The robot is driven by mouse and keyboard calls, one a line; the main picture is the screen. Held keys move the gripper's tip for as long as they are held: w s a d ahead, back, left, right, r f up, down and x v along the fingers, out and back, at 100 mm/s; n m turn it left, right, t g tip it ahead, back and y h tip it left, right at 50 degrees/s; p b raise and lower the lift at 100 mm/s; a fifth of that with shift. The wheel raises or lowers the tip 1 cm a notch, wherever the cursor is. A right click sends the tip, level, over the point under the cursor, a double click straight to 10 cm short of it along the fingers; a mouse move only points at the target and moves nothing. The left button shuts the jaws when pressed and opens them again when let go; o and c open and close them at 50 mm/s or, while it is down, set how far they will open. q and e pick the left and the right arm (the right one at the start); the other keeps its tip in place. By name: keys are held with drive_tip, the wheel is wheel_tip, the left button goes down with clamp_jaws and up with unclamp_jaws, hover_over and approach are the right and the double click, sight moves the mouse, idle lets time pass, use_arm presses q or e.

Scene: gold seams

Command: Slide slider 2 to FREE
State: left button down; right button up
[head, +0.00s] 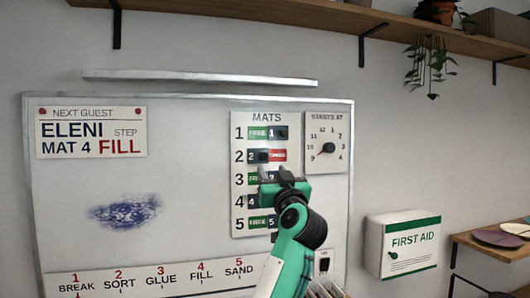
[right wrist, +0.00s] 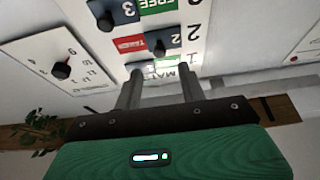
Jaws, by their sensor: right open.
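The MATS panel (head: 242,225) hangs on the whiteboard with numbered slider rows. Slider 2 (head: 257,156) is a dark block with a knob at the left of its row, and the red TAKEN label (head: 279,155) shows on its right. In the right wrist view, which is upside down, slider 2 (right wrist: 160,43) and its red label (right wrist: 128,44) lie just beyond my fingertips. My right gripper (head: 281,173) is open and empty in front of the panel; its two fingers also show in the right wrist view (right wrist: 160,82). No contact with slider 2 is visible. My left gripper is not in view.
Slider 1 (head: 280,132) sits right, beside green FREE. My right arm partly covers the lower rows. A dial (head: 327,148) is right of the panel, and a first aid box (head: 404,243) hangs farther right. A wooden shelf (head: 300,12) runs above.

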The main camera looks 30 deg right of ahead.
sight(265, 158)
drive_tip(key=p+x, duration=0.3)
drive_tip(key=x, duration=0.3)
drive_tip(key=shift+w+d+r, duration=0.1)
drive_tip(key=shift+w+r, duration=0.05)
drive_tip(key=shift+r, duration=0.1)
drive_tip(key=shift+w+d+r, duration=0.1)
drive_tip(key=shift+w+d, duration=0.1)
drive_tip(key=shift+w, duration=0.5)
clamp_jaws()
